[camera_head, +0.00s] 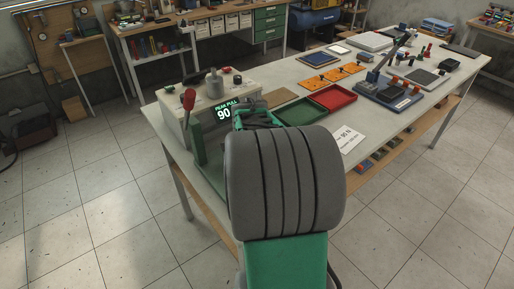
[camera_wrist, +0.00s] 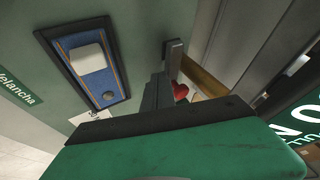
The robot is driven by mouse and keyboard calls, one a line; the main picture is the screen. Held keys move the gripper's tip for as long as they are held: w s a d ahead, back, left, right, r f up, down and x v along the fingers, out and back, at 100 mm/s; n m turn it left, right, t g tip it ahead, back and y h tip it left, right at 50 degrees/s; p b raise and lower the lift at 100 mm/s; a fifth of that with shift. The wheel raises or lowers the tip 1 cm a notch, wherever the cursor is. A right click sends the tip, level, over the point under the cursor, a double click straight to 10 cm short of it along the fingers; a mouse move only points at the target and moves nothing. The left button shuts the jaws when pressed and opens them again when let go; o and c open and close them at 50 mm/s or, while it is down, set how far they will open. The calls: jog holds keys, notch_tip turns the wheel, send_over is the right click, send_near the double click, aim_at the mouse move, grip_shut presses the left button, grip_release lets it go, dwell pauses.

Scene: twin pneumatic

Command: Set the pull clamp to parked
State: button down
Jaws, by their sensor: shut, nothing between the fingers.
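The pull tester (camera_head: 203,140) stands at the left end of the bench in the head view, with a lit "PEAK PULL 90" display (camera_head: 225,110). A red-knobbed lever (camera_head: 188,101) stands upright at its left side. I cannot make out the pull clamp itself or its setting. My gripper (camera_wrist: 158,92) is shut and empty in the wrist view, its dark fingers close to a red rounded part (camera_wrist: 181,92) and a brass-coloured bar (camera_wrist: 203,78). I cannot tell whether they touch. In the head view my arm hides most of the gripper and the tester's right side.
A blue panel with a white rocker (camera_wrist: 88,58) is left of my fingers in the wrist view. Right of the tester on the bench (camera_head: 275,72) lie a green tray (camera_head: 300,112), a red tray (camera_head: 333,97) and a "90 N" card (camera_head: 346,140). Open floor lies left.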

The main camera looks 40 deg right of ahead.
jog(key=shift+w+a+b, duration=0.15)
jog(key=shift+w+b, duration=0.4)
jog(key=shift+w, duration=0.35)
